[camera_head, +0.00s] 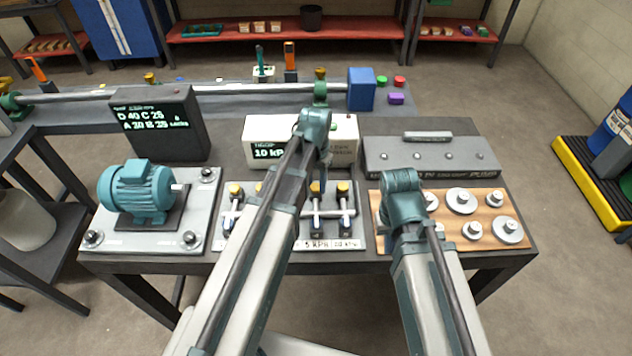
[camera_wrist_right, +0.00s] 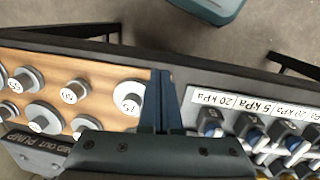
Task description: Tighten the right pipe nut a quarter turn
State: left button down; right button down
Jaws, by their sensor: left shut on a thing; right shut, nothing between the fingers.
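A long grey pipe (camera_head: 240,89) runs across the back bench, with a green fitting (camera_head: 320,92) near its right end; I cannot make out which part is the right nut. My left gripper (camera_head: 325,163) points down in front of the white 10 kPa box, above the valve plate. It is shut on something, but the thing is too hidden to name. My right gripper (camera_wrist_right: 160,78) is shut and empty. In the right wrist view its blue fingers are over the gap between the wooden board and the valve plate. In the head view its fingers are hidden behind the wrist.
The front bench holds a teal motor (camera_head: 137,192), a dark display box (camera_head: 158,125), the white box (camera_head: 255,152), a valve plate (camera_head: 352,243) with yellow-topped valves, a grey case (camera_head: 430,155) and a wooden board (camera_head: 490,198) with several discs. A blue block (camera_head: 361,90) adjoins the pipe's right end.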

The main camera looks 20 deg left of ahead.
aim_at(317, 187)
pick_arm(q)
jog(key=shift+c, duration=2.2)
grip_release()
jog(key=shift+r, duration=0.15)
pick_arm(e)
jog(key=shift+r, duration=0.15)
pick_arm(q)
notch_tip(317, 187, up, 14)
jog(key=p, duration=1.4)
jog(key=shift+f, duration=0.25)
pick_arm(e)
notch_tip(317, 187, up, 14)
jog(key=shift+f, duration=0.2)
pick_arm(q)
jog(key=s+d+f+y+b, duration=0.1)
jog(key=s+d+f+b, duration=0.2)
jog(key=s+d, duration=0.7)
jog(key=s+b, duration=0.1)
jog(key=s, duration=0.3)
jog(key=shift+s+d+f, duration=0.3)
jog(key=shift+s, duration=0.05)
pick_arm(e)
notch_tip(317, 187, down, 4)
jog(key=shift+r, duration=0.1)
